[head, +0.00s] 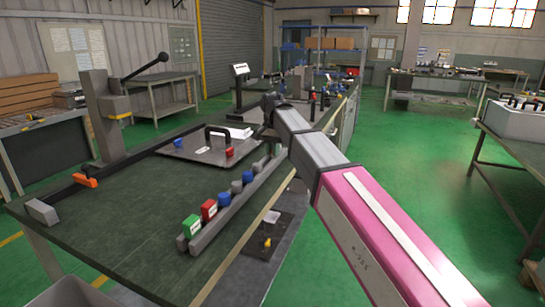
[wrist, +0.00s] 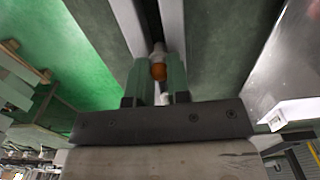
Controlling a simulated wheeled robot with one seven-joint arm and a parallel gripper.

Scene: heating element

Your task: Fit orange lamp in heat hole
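My gripper (head: 268,112) is over the far right side of the green workbench, seen small at the end of my arm. The lamp cannot be made out in the head view. A dark plate (head: 190,152) with a black handle lies on the bench near my gripper. I cannot make out the heat hole.
The green workbench (head: 130,225) has clear room at its front. A grey rail (head: 238,212) holds green, red, blue and grey blocks along its right side. A lever press (head: 103,115) stands at the left. An orange-ended piece (head: 85,180) lies at the left edge.

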